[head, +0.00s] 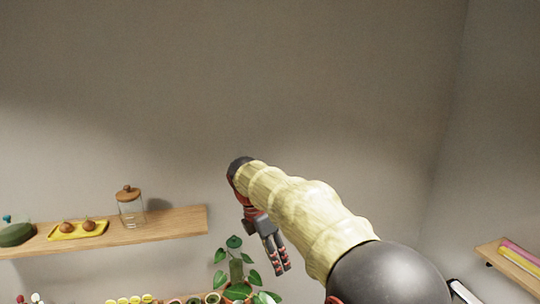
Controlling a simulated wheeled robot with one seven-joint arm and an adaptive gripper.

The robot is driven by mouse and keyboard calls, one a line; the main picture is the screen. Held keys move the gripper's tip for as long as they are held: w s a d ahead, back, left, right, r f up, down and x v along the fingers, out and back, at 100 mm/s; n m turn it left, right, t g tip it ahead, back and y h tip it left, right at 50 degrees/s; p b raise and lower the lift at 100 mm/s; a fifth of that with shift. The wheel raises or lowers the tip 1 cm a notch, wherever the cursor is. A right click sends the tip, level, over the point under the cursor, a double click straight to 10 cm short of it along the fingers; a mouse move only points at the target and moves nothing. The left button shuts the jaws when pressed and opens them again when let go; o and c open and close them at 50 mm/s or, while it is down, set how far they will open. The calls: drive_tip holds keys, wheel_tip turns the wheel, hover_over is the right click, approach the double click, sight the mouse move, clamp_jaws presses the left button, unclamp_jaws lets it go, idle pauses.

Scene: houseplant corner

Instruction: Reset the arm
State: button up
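My arm rises from the lower right in the head view, in a pale yellow sleeve, and bends down at a dark red-and-black wrist. My gripper (280,269) hangs below the wrist with its dark fingers pointing down. The two fingers appear close together, but the angle and small size do not show whether they are open or shut. I see no object between them. The gripper is right of the wooden shelf and beside a leafy green plant (236,264) in the picture.
A wooden shelf (180,222) on the left wall holds a lidded glass jar (131,208), a yellow tray (62,236) with two brown round things, and a dark green object (16,234). Small pots and yellow items line the bottom edge. Another shelf (497,252) is at right. The upper wall is bare.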

drive_tip(key=s+d+f+m+t+y+b, duration=0.1)
drive_tip(key=s+d+f+m+b, duration=0.1)
drive_tip(key=s+d+m+b, duration=0.55)
drive_tip(key=s+d+f+m+t+b, duration=0.1)
drive_tip(key=s+d+f+m+b, duration=0.2)
drive_tip(key=s+f+m, duration=0.2)
drive_tip(key=s+d+f+m+t+y+b, duration=0.1)
drive_tip(key=s+d+f+m+b, duration=0.2)
drive_tip(key=s+f, duration=0.4)
drive_tip(key=s+d+f+m+t+y+b, duration=0.1)
drive_tip(key=s+d+f+m+b, duration=0.3)
drive_tip(key=s, duration=0.8)
wheel_tip(320, 180, down, 2)
drive_tip(key=m+t, duration=0.1)
drive_tip(key=m, duration=0.3)
drive_tip(key=shift+b, duration=0.4)
drive_tip(key=shift+c, duration=1)
